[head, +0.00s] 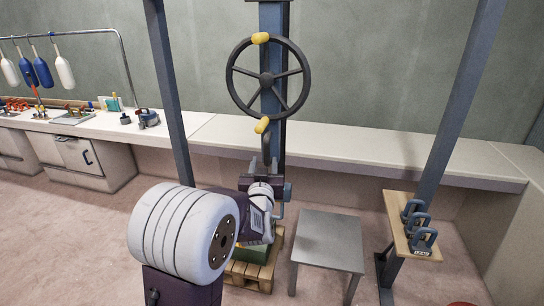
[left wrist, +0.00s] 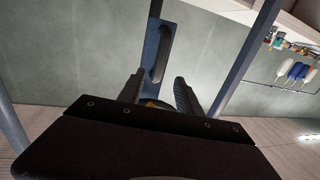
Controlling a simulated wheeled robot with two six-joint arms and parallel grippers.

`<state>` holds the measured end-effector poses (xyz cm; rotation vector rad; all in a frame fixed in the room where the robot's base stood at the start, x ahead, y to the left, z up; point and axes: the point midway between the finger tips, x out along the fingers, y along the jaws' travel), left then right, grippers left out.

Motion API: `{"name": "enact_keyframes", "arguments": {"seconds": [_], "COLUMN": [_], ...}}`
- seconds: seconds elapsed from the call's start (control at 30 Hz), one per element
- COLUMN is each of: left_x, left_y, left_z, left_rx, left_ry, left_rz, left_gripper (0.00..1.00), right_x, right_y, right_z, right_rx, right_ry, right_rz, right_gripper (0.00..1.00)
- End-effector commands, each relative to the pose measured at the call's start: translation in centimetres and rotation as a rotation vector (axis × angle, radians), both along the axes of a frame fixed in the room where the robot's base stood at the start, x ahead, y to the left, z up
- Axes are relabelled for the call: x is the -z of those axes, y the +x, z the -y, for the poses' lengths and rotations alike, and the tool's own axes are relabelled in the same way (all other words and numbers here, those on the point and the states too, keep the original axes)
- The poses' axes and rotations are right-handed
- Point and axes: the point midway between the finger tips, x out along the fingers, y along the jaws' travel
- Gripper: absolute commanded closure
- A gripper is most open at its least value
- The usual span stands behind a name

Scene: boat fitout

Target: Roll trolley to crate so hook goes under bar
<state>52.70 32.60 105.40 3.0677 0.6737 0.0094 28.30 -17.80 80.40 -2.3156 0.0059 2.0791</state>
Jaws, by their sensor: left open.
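A dark handwheel (head: 268,77) with yellow knobs at its top (head: 260,38) and bottom (head: 262,125) is mounted on a blue post. My left gripper (head: 264,166) is open and empty, pointing up just below the bottom knob. In the left wrist view its two fingers (left wrist: 160,96) stand apart, with a bit of yellow low between them and a dark curved rim (left wrist: 163,55) beyond. A green crate (head: 257,254) sits on a wooden pallet (head: 247,275), mostly behind my left arm. A blue-grey part (head: 287,191) shows beside the wrist; I cannot tell whether it carries the hook. The crate's bar is hidden.
Blue uprights (head: 168,90) stand left and right (head: 462,95). A grey table (head: 329,240) stands right of the pallet. A wooden shelf (head: 398,222) with several grey clamp-like pieces is at the right. A long white counter (head: 350,146) runs along the back wall.

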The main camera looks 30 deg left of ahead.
Motion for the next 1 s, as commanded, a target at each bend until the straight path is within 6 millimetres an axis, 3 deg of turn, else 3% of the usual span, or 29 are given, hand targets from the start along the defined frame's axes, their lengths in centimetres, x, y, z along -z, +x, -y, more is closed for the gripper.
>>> {"name": "enact_keyframes", "arguments": {"seconds": [0.17, 0.6, 0.93, 0.97, 1.0], "left_x": [-0.1, 0.0, 0.0, 0.0, 0.0], "left_y": [0.4, 7.5, 8.2, 8.2, 8.2], "left_z": [-0.2, -3.5, -3.8, -3.8, -3.8], "left_rx": [-0.001, 0.000, 0.000, 0.000, 0.000], "left_ry": [-0.001, -0.001, 0.000, 0.000, 0.000], "left_rz": [-0.002, -0.002, -0.001, -0.001, -0.001], "left_gripper": [0.59, 0.59, 0.59, 0.61, 0.73], "right_x": [-0.3, -1.3, -1.3, -1.3, -1.3], "right_y": [0.0, 0.0, 0.0, 0.0, 0.0], "right_z": [0.0, 0.0, 0.0, 0.0, 0.0], "right_rx": [0.000, 0.000, 0.000, 0.000, 0.000], "right_ry": [0.000, 0.000, 0.000, 0.000, 0.000], "right_rz": [0.000, 0.000, 0.000, 0.000, 0.000], "right_gripper": [0.64, 0.64, 0.64, 0.64, 0.64]}}
